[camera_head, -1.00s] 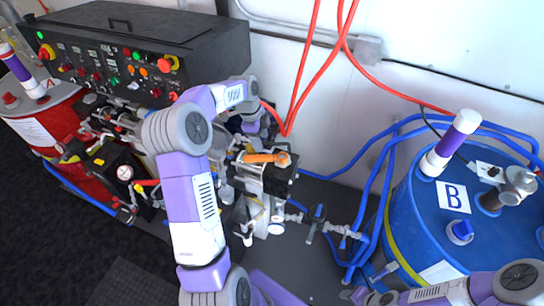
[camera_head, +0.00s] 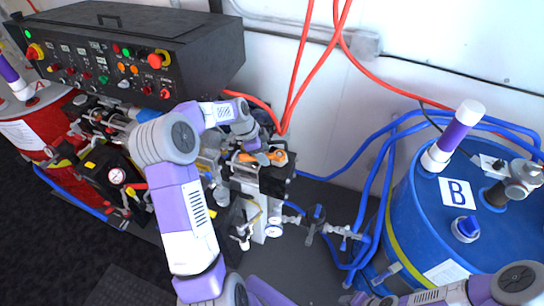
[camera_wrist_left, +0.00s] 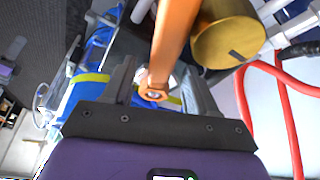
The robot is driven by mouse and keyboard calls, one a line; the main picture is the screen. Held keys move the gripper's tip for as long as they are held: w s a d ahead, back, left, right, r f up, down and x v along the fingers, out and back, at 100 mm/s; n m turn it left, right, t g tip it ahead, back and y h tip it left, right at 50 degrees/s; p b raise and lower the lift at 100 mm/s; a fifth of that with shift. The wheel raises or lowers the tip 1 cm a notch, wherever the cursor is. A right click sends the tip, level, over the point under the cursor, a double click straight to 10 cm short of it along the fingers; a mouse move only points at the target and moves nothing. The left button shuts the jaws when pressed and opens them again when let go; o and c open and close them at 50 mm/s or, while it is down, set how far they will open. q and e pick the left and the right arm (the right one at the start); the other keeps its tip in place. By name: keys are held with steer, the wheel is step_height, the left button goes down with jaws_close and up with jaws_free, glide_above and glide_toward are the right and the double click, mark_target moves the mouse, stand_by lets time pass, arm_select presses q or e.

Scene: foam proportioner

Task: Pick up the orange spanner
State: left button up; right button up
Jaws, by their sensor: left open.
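The orange spanner (camera_head: 277,157) lies on top of the dark pump unit in the middle of the head view. In the left wrist view the spanner (camera_wrist_left: 171,40) runs from the top edge down between the fingers, its ringed end near the gripper's palm. My left gripper (camera_head: 253,146) is over the spanner's left part and hides some of it. In the wrist view my left gripper (camera_wrist_left: 157,78) is open, with one finger on each side of the spanner; contact cannot be told. Of my right arm only links show at the lower right.
A brass-coloured cylinder (camera_wrist_left: 228,35) stands close beside the spanner. A black control panel (camera_head: 130,60) is behind to the left. The blue drum B (camera_head: 420,215) stands right, a red drum (camera_head: 40,130) left. Red hoses (camera_head: 300,70) hang behind the pump.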

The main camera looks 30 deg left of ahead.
arm_select(q)
jaws_close()
step_height(320, 180, up, 10)
steer(key=shift+p, duration=0.45)
stand_by(0.4)
